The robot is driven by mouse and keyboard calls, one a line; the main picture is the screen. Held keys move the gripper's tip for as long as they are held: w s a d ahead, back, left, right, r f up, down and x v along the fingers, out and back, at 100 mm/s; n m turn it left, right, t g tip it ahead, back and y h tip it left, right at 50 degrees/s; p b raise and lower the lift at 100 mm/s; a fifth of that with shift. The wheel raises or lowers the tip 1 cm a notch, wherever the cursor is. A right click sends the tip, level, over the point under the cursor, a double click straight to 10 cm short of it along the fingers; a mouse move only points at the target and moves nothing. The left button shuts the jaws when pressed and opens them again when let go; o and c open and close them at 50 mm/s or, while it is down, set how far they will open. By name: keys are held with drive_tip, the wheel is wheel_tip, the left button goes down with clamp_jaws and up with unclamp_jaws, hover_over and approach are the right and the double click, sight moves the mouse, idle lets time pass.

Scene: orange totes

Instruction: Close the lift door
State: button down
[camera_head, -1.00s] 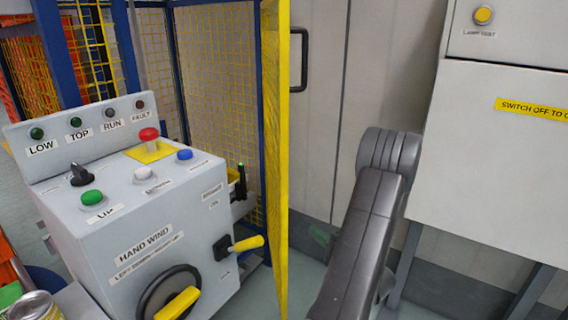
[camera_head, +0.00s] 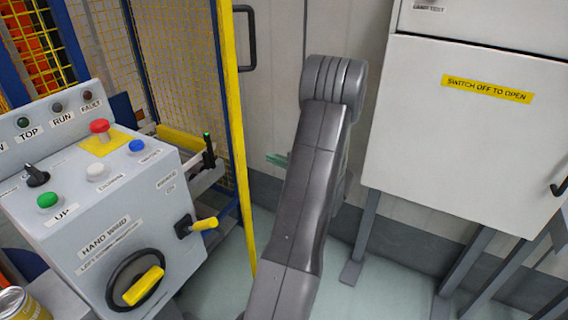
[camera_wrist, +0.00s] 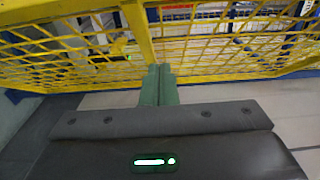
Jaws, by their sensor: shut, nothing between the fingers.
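The lift door (camera_head: 235,130) is a yellow-framed mesh panel. In the head view I see it nearly edge-on, standing out from the blue-framed cage, with a dark handle (camera_head: 249,38) on its right side. In the wrist view its yellow mesh (camera_wrist: 75,62) fills the upper part. My gripper (camera_wrist: 158,72) has green fingers, shut together and empty, pointing at a yellow bar. I cannot tell whether they touch it. In the head view, a bit of the green fingers (camera_head: 277,160) shows to the right of the door, with my arm hiding most of the gripper.
A grey control box (camera_head: 110,220) with buttons and a hand wheel (camera_head: 142,282) stands at the left. A yellow-handled switch (camera_head: 203,224) sticks out toward the door. A grey cabinet (camera_head: 470,150) on legs stands at the right. Floor between them is partly clear.

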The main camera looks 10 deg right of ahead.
drive_tip(key=w+a, duration=0.2)
drive_tip(key=a, duration=0.5)
drive_tip(key=a, duration=1.8)
